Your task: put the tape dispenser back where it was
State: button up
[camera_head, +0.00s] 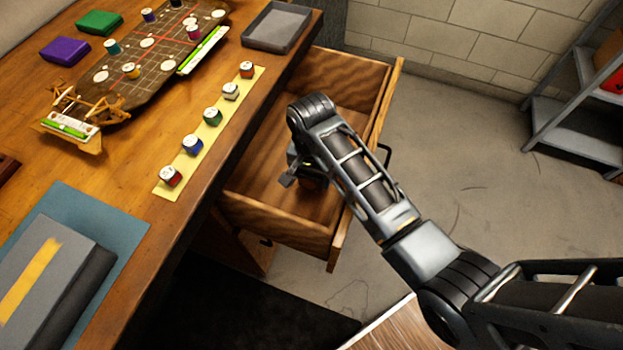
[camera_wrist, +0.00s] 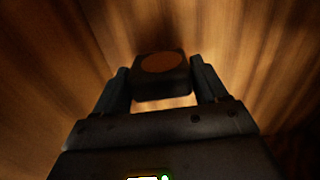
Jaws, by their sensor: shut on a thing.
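My gripper (camera_head: 300,176) is down inside the open wooden drawer (camera_head: 275,222), below the desk's edge. In the wrist view my gripper (camera_wrist: 160,72) has its two fingers on either side of a dark, rounded block with a brown-orange round face, which I take to be the tape dispenser (camera_wrist: 162,64). The fingers are shut on it.
The wooden desk (camera_head: 150,140) holds a game board, a yellow strip (camera_head: 170,190) with several small jars, a grey tray (camera_head: 277,27) and a grey box. The drawer's walls stand close around my gripper. A metal shelf (camera_head: 575,130) stands at right; floor between is clear.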

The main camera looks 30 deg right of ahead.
jog(key=shift+f, duration=1.35)
jog(key=shift+f, duration=0.15)
jog(key=o, duration=0.9)
jog(key=shift+o, duration=0.2)
notch_tip(320, 180, up, 12)
jog(key=shift+r, duration=0.15)
